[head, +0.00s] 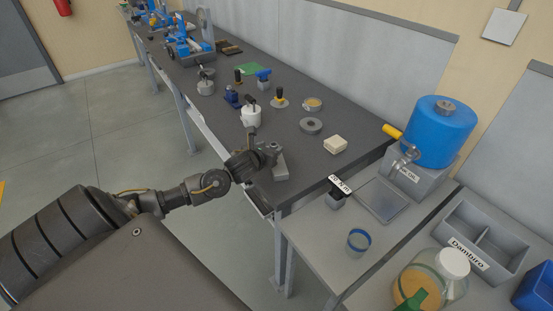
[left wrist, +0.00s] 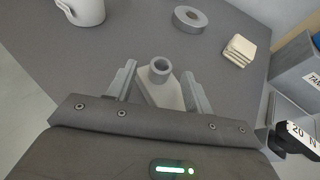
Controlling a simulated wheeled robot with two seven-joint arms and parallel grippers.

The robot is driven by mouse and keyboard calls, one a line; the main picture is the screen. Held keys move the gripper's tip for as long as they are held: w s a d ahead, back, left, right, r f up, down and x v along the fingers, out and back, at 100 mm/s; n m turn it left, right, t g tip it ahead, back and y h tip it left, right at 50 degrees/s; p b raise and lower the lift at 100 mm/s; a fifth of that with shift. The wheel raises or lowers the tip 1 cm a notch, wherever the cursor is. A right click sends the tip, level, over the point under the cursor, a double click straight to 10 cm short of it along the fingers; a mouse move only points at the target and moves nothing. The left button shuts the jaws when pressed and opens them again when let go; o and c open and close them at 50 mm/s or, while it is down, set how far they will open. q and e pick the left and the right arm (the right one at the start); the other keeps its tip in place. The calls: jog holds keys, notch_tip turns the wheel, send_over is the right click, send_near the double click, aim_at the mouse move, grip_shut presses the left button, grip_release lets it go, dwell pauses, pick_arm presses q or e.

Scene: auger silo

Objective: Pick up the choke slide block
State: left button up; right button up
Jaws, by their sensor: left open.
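A pale grey block (left wrist: 166,96) with a hollow round boss on top lies on the dark tabletop; it looks to be the choke slide block. In the left wrist view it sits between the two fingers of my left gripper (left wrist: 159,72), which is open. Narrow gaps show beside the block, and its near end is hidden by the gripper body. In the head view my left gripper (head: 272,154) is low over the near end of the bench, and the block is hard to separate from the fingers. My right gripper is not in view.
A grey ring (head: 311,126) and a cream block (head: 334,145) lie beyond the gripper. A white mug-like vessel (head: 251,116) stands behind it. Bare tabletop lies between gripper and ring.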

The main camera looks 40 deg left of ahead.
pick_arm(q)
jog(key=shift+x, duration=0.8)
grip_shut()
jog(key=shift+r, duration=0.15)
